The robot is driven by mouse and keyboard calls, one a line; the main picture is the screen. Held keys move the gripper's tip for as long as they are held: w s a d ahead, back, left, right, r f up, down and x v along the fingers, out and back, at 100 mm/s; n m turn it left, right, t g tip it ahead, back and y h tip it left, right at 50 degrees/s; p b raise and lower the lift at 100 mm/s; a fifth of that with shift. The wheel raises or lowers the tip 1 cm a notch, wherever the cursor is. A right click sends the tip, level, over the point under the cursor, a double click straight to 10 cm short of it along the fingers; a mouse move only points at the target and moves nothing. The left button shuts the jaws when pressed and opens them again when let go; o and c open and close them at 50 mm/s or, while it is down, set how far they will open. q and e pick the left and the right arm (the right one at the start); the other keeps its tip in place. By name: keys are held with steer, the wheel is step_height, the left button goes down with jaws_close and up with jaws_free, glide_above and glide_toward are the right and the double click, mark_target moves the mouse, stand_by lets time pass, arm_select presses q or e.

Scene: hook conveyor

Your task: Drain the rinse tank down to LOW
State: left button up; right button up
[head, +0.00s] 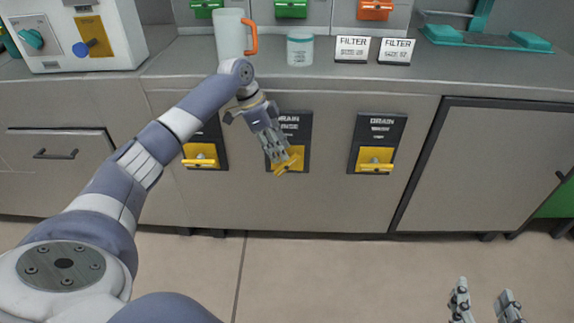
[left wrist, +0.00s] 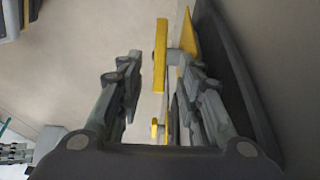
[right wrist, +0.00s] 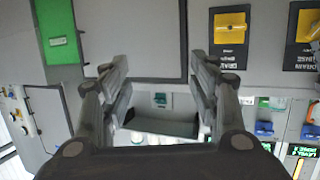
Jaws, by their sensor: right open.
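Three black drain panels with yellow handles sit on the cabinet front: left (head: 202,158), middle (head: 304,128) and right (head: 375,158). The middle label looks like DRAIN RINSE, partly hidden and small. My left gripper (head: 279,158) is at the middle panel's yellow handle (head: 284,171), which looks slanted, unlike its neighbours. In the left wrist view the yellow bar (left wrist: 161,55) lies between the open fingers, with a gap to the left finger; contact on the right is unclear. My right gripper (head: 484,305) is open and empty, low at the right, away from the panels. No tank level shows legibly.
The counter (head: 200,62) above holds a mug (head: 230,38), a teal-lidded jar (head: 300,49) and two FILTER cards (head: 352,48). A white control box (head: 70,35) stands at the left. Green and orange handles line the back. The floor before the cabinets is clear.

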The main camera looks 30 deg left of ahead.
mark_target(286, 162)
arm_select(q)
steer(key=b+x, duration=0.1)
steer(key=x, duration=0.4)
steer(key=shift+w+d+f+b, duration=0.1)
steer(key=shift+f+b, duration=0.2)
steer(key=shift+f, duration=0.05)
steer(key=shift+w+d+f, duration=0.1)
steer(key=shift+d+f, duration=0.05)
steer(key=shift+f, duration=0.25)
arm_select(e)
step_height(286, 162, up, 10)
steer(key=a+t+y, duration=0.1)
steer(key=t, duration=0.4)
steer(key=shift+w+a+f+t+y, duration=0.15)
steer(key=shift+w+a+t+y, duration=0.15)
steer(key=shift+w+y, duration=0.1)
arm_select(q)
jaws_close()
